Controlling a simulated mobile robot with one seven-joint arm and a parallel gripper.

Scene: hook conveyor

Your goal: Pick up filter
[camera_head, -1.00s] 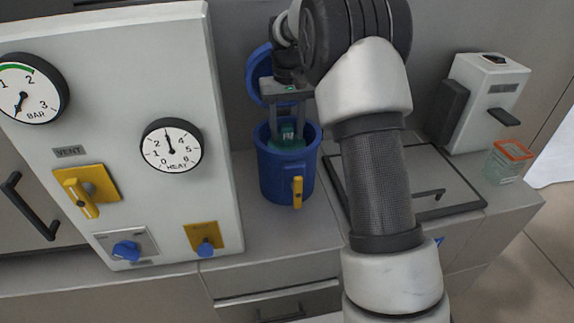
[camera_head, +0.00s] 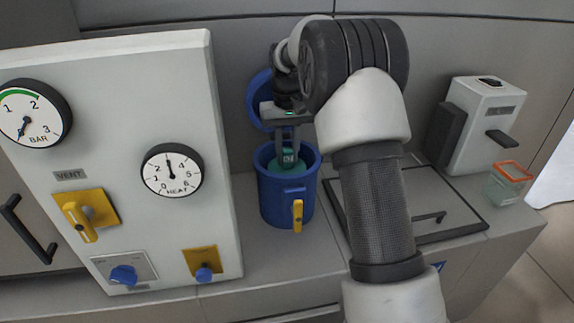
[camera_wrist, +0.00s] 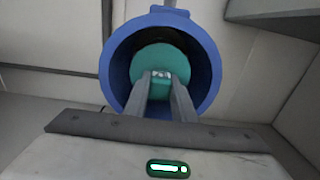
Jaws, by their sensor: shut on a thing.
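The filter (camera_head: 283,164) is a teal round piece with a small handle on top, sitting inside the blue pot (camera_head: 287,207). My gripper (camera_head: 288,155) points down into the pot's open mouth and is shut on the filter's handle. In the wrist view the teal filter (camera_wrist: 161,58) shows inside the blue rim (camera_wrist: 115,70), with both fingers of my gripper (camera_wrist: 161,82) meeting at its middle. The filter's lower part is hidden by the pot wall.
The pot's blue lid (camera_head: 260,98) stands open behind it. A white panel (camera_head: 120,100) with gauges and valves is close on the left. A sink cover (camera_head: 440,205), a white dispenser (camera_head: 485,125) and a glass jar (camera_head: 508,183) are on the right.

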